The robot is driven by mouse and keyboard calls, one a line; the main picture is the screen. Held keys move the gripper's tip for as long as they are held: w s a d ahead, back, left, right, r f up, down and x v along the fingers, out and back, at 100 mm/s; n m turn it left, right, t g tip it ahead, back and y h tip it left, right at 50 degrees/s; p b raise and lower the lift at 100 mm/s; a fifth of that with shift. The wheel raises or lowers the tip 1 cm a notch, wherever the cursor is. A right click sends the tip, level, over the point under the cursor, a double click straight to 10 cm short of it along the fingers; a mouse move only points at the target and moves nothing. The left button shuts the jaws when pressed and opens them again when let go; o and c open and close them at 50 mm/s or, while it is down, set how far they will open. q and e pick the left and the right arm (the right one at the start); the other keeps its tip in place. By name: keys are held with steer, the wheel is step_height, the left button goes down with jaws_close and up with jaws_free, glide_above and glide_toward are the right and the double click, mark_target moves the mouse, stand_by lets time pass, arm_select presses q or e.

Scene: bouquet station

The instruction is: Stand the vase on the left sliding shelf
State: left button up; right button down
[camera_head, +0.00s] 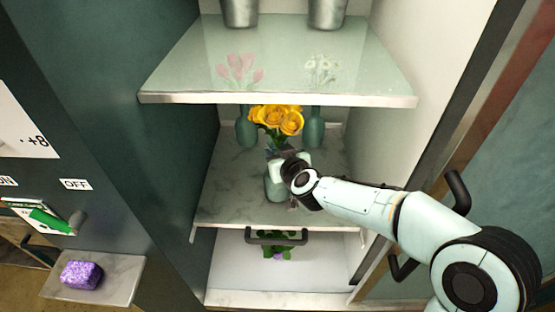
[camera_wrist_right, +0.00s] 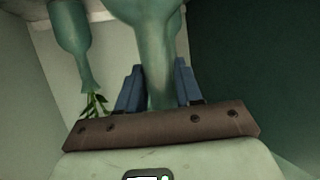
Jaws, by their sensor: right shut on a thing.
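The vase with yellow roses (camera_head: 277,119) stands out in the middle of the cabinet, above the marble shelf (camera_head: 225,200). In the head view my right gripper (camera_head: 279,158) hides much of this vase. In the wrist view the right gripper (camera_wrist_right: 158,88) has its blue fingers on both sides of a green vase's neck (camera_wrist_right: 160,60), shut on it. I cannot tell whether the vase touches the shelf. A small marble shelf (camera_head: 120,285) juts out at the lower left. My left gripper is out of view.
Green vases stand behind on the left (camera_head: 246,130) and right (camera_head: 314,128), with pink tulips (camera_head: 240,70) and white flowers (camera_head: 322,70). A glass shelf (camera_head: 190,75) lies above. A purple block (camera_head: 80,275) sits on the small shelf. A dark handle (camera_head: 277,237) is below.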

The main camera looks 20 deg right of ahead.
stand_by(0.3)
steer(key=shift+f, duration=0.2)
steer(key=c, duration=0.7)
jaws_free()
steer(key=shift+f, duration=0.1)
steer(key=shift+c, duration=0.2)
steer(key=shift+r, duration=0.3)
steer(key=p+v, duration=0.3)
steer(key=v, duration=0.9)
steer(key=shift+f+p, duration=0.2)
steer(key=shift+p, duration=0.1)
